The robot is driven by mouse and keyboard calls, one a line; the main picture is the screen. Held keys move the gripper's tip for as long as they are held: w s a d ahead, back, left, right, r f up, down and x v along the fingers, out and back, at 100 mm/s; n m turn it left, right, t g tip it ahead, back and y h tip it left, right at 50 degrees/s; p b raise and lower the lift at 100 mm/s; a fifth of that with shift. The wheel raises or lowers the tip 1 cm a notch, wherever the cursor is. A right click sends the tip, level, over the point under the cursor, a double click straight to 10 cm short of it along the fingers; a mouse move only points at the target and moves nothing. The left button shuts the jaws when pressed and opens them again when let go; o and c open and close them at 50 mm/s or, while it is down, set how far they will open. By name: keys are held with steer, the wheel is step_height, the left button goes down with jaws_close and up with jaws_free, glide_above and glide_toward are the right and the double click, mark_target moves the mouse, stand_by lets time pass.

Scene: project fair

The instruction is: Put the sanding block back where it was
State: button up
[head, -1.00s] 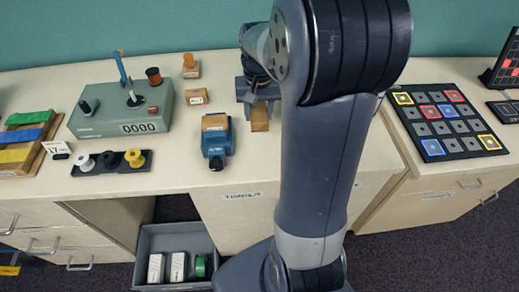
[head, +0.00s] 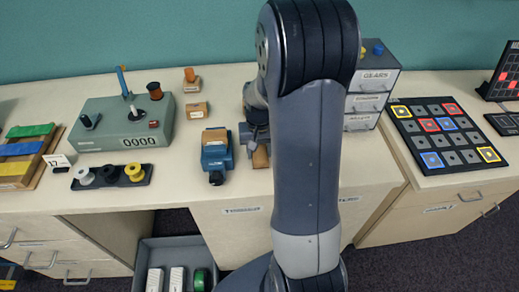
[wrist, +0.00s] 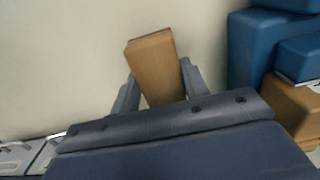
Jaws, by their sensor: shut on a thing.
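The sanding block is a tan-brown block (wrist: 153,65) held between the two fingers of my gripper (wrist: 155,90) in the wrist view. In the head view its lower part (head: 260,157) shows under my gripper (head: 256,140), just right of the blue vise (head: 214,160). My gripper is shut on the block, which is low over the bench top; I cannot tell if it touches. The vise also shows at the right of the wrist view (wrist: 252,50), apart from the block. A brown piece (head: 215,136) sits in the vise.
A grey counter box (head: 120,128) with a lever stands at the left behind a black tray of spools (head: 110,177). A small cardboard box (head: 197,111) and a stamp (head: 191,80) are behind the vise. A drawer unit (head: 375,80) and button board (head: 445,135) are right.

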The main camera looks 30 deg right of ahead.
mark_target(259, 151)
steer(key=shift+f, duration=0.2)
steer(key=o, duration=1)
steer(key=shift+c, duration=0.2)
steer(key=shift+r, duration=0.1)
step_height(259, 151, up, 12)
steer(key=shift+r, duration=0.15)
step_height(259, 151, down, 13)
steer(key=shift+r, duration=2.25)
